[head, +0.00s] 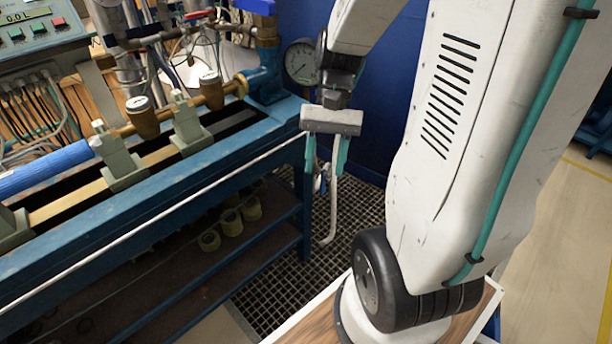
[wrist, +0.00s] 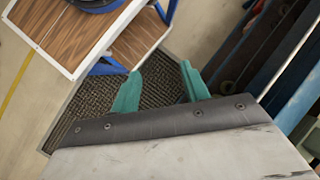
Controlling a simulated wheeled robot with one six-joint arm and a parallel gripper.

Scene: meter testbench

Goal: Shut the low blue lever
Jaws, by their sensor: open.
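My gripper (head: 325,168) hangs fingers-down just off the right end of the blue bench, with its two teal fingers apart and nothing visible held between them. In the wrist view the open fingers of my gripper (wrist: 160,74) are over dark floor grating. A small blue piece shows partly behind the fingers in the head view, close to a thin grey pipe (head: 333,215); I cannot tell whether it is the low blue lever. A separate blue handle (head: 257,6) sits high on the brass valve at the bench end. No lever is clear in the wrist view.
The blue bench (head: 215,180) with brass meters fills the left. A pressure gauge (head: 301,62) stands behind my gripper, before a blue wall panel (head: 385,95). Floor grating (head: 275,300) lies below. A wood-topped platform (wrist: 75,35) shows in the wrist view.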

